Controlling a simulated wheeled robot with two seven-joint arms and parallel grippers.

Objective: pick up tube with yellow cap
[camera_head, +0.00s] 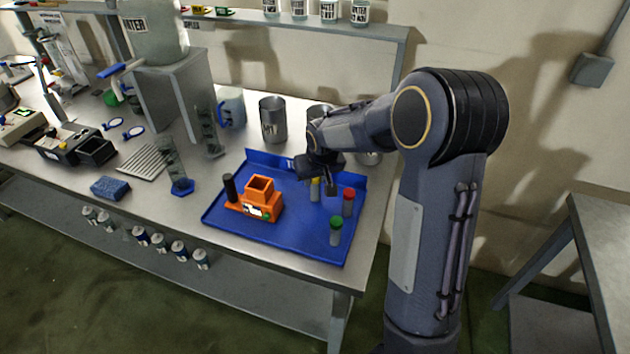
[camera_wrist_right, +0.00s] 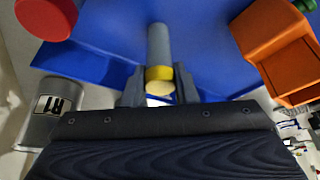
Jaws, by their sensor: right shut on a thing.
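The tube with the yellow cap (camera_head: 315,190) stands on the blue tray (camera_head: 285,239) in the head view. It also shows in the right wrist view, where its yellow cap (camera_wrist_right: 159,74) sits between my two fingers. My right gripper (camera_wrist_right: 158,86) is shut on this tube at the cap end; in the head view it comes down over the tube from above (camera_head: 322,180). The arm hides part of the tray's back corner. My left gripper is not in either view.
A red-capped tube (camera_head: 348,202) and a green-capped tube (camera_head: 336,230) stand close by on the tray. An orange device (camera_head: 260,201) with a black post is at the tray's left. Metal beakers (camera_head: 272,120) stand behind the tray. The tray's front middle is clear.

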